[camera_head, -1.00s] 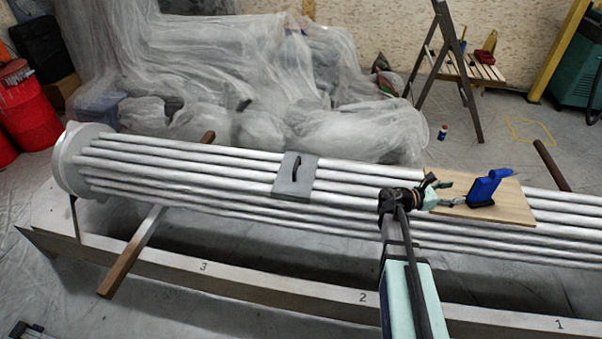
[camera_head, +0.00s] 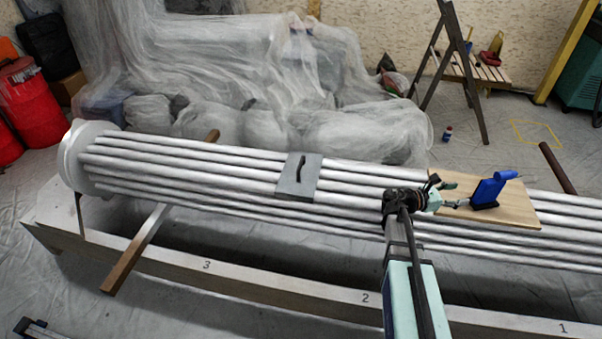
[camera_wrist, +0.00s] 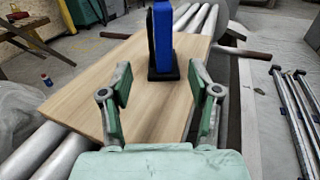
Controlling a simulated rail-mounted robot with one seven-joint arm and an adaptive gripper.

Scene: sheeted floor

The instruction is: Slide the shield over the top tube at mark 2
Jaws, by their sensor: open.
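The shield (camera_head: 298,178), a grey plate with a black handle, lies across the upper tubes (camera_head: 235,170) of the bundle, between the numbers 3 and 2 on the beam (camera_head: 300,288). The number 2 (camera_head: 365,298) is right of the shield. My gripper (camera_head: 457,194) is to the right of the shield and apart from it, low over a wooden board. In the wrist view my gripper (camera_wrist: 160,82) has its fingers wide apart with nothing between them. A blue tool with a black base (camera_head: 487,190) stands on the board just beyond the fingertips; it also shows in the wrist view (camera_wrist: 166,40).
The wooden board (camera_head: 520,212) rests on the tubes. A round end plate (camera_head: 75,160) holds the left tube ends. Wooden bars cross under the bundle. Plastic-sheeted items (camera_head: 250,80) and a stepladder (camera_head: 455,70) stand behind. Tubes between shield and board look clear.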

